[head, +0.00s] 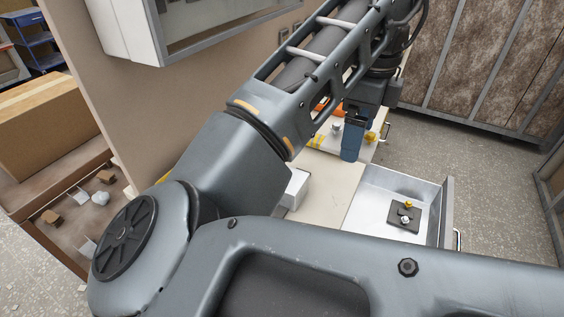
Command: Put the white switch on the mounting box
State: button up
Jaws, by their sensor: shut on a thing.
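My gripper (351,153) points down over the far part of a pale worktop, seen past my arm. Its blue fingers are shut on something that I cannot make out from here. A white box-like thing (296,187) stands on the worktop, partly hidden by my arm; I cannot tell whether it is the white switch.
An open metal drawer (375,187) at the right holds a dark plate (403,218) with brass and silver fittings. Orange and yellow items lie around my gripper. A white-framed cabinet (128,30) juts from the wall at the upper left. The floor at right is clear.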

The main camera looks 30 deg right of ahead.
send_over(293, 180)
notch_tip(293, 180, down, 6)
jog(key=shift+f+p, duration=0.2)
jog(key=shift+p, duration=0.1)
jog(key=shift+f, duration=2.05)
jog(key=shift+f, duration=0.2)
jog(key=o, duration=0.8)
notch_tip(293, 180, up, 12)
jog(key=shift+r+b, duration=0.25)
jog(key=shift+b, duration=0.05)
